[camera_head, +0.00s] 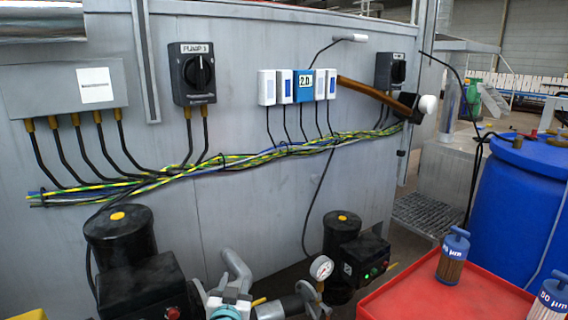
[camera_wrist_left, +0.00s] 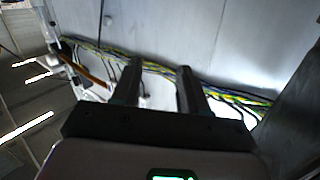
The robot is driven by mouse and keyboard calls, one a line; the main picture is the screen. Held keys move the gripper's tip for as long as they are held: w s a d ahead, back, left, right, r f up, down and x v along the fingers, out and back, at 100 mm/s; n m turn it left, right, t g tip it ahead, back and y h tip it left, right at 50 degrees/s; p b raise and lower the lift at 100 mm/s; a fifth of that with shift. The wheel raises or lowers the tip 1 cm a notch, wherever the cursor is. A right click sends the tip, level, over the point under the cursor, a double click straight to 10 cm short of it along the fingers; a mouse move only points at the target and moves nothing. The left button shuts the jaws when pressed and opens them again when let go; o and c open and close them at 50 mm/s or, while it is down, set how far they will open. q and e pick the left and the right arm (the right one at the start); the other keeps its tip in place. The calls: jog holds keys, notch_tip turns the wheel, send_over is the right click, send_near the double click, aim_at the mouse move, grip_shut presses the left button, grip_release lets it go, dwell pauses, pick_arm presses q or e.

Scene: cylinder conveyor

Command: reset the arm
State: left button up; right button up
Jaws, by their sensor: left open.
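My left gripper (camera_wrist_left: 158,72) shows in the left wrist view, with its two dark fingers apart and nothing between them. Beyond the fingers are the grey wall panel (camera_wrist_left: 230,40) and the bundle of yellow, green and blue cables (camera_wrist_left: 90,46). I cannot clearly make out my left gripper in the head view. My right gripper is in neither view.
The grey cabinet wall (camera_head: 240,205) carries a PUMP switch (camera_head: 194,73) and a cable bundle (camera_head: 260,153). A brown bar (camera_head: 365,90) sticks out near it. Black pumps (camera_head: 118,238) and a gauge (camera_head: 321,267) stand below. A red tray (camera_head: 410,297) and blue barrel (camera_head: 520,205) are right.

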pick_arm(q)
jog(key=s+f+g+h, duration=0.2)
jog(key=s+f+g, duration=0.4)
jog(key=f, duration=0.8)
jog(key=s+f+n+g+h, duration=0.1)
jog(key=s+f+g, duration=0.2)
jog(key=s+f, duration=0.6)
jog(key=s+f+n+g, duration=0.1)
jog(key=s+f+g, duration=0.35)
jog(key=s, duration=0.75)
jog(key=s+f+n+g+h, duration=0.1)
jog(key=s+f+n+g, duration=0.15)
jog(key=s, duration=0.95)
notch_tip(320, 180, up, 15)
jog(key=p, duration=1.4)
jog(key=shift+s+d+m+g, duration=0.15)
jog(key=shift+s+m+g, duration=0.2)
jog(key=shift+m+g, duration=0.1)
jog(key=shift+w+f, duration=0.1)
